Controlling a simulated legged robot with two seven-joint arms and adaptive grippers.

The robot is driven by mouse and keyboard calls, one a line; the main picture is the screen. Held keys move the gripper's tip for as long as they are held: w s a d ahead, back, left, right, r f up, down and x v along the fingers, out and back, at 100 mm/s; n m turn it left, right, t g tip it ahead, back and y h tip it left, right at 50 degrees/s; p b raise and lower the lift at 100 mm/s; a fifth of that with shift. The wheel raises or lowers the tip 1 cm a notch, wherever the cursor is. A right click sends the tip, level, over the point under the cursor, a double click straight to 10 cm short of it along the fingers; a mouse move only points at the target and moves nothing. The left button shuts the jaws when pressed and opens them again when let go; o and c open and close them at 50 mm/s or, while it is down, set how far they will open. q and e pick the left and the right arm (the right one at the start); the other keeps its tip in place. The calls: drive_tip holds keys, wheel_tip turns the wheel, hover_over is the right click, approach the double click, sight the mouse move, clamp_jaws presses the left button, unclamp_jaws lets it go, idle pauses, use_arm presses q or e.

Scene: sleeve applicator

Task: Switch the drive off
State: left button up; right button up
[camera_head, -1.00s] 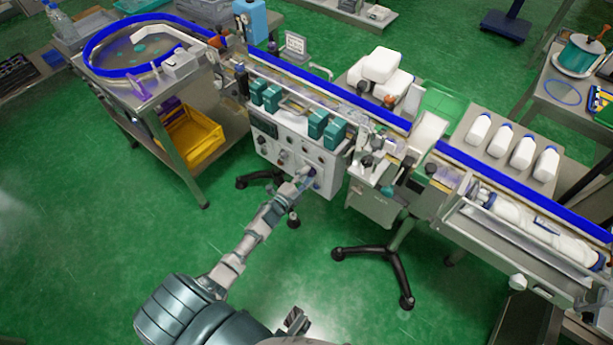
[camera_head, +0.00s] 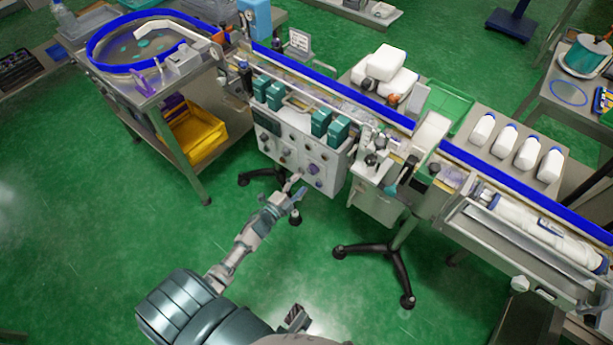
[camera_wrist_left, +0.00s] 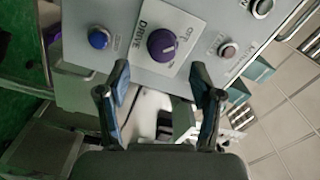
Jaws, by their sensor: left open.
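The purple drive knob (camera_wrist_left: 163,45) sits on a pale plate marked DRIVE and OFF in the left wrist view. A pale mark shows on its face; I cannot tell its exact setting. The knob's plate is on the white control panel (camera_head: 291,160) of the machine. My left gripper (camera_wrist_left: 160,80) is open and empty, its two fingers apart just below the knob in that view and not around it. In the head view my left gripper (camera_head: 286,196) is in front of the panel, clear of it.
Teal boxes (camera_head: 330,127) line the top of the panel. A yellow bin (camera_head: 195,137) is at the left, and black stand feet (camera_head: 378,254) are on the green floor.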

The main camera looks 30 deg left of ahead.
use_arm(q)
drive_tip(key=s, duration=0.6)
drive_tip(key=shift+s+a, duration=0.2)
drive_tip(key=shift+a, duration=0.15)
drive_tip(key=shift+f, duration=0.15)
